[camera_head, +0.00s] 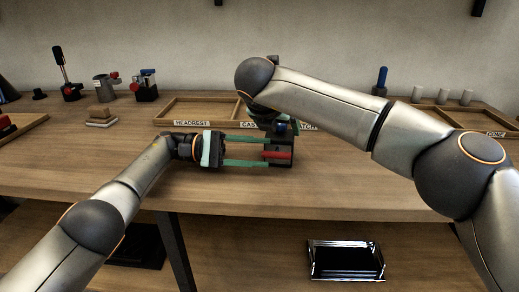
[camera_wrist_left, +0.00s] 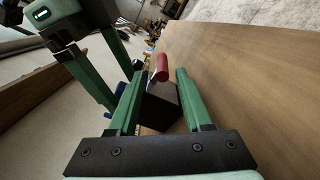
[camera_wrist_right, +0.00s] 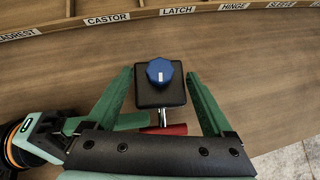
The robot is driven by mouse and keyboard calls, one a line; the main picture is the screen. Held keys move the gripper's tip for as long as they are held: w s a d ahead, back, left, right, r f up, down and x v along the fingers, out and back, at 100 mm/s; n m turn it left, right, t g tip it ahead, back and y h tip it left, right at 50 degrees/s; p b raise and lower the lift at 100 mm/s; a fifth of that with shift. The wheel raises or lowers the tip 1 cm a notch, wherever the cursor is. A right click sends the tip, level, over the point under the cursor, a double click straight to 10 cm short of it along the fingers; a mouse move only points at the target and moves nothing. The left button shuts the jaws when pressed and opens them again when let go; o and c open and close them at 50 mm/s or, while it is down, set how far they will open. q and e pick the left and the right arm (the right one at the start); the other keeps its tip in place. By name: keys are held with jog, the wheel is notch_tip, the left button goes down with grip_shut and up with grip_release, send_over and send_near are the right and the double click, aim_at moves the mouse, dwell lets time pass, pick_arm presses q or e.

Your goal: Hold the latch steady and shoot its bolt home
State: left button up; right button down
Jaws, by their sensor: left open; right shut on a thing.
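The latch is a black block (camera_head: 284,162) with a blue knob (camera_wrist_right: 159,71) on one face and a red bolt handle (camera_head: 279,155) on a metal rod. My right gripper (camera_wrist_right: 163,80) reaches down over it and is shut on the block, one green finger on each side. The block also shows in the left wrist view (camera_wrist_left: 161,108). My left gripper (camera_head: 266,149) comes in level from the left and is open. Its fingers lie either side of the red handle, which shows between them in the left wrist view (camera_wrist_left: 162,67). I cannot tell whether they touch it.
A labelled wooden tray (camera_head: 196,106) lies behind the latch, partly hidden by my right arm. Several small fixtures stand at the back left, near a stacked block (camera_head: 101,116). A blue-topped part (camera_head: 381,80) and pale cylinders stand at the back right. The front tabletop (camera_head: 330,190) is clear.

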grip_release()
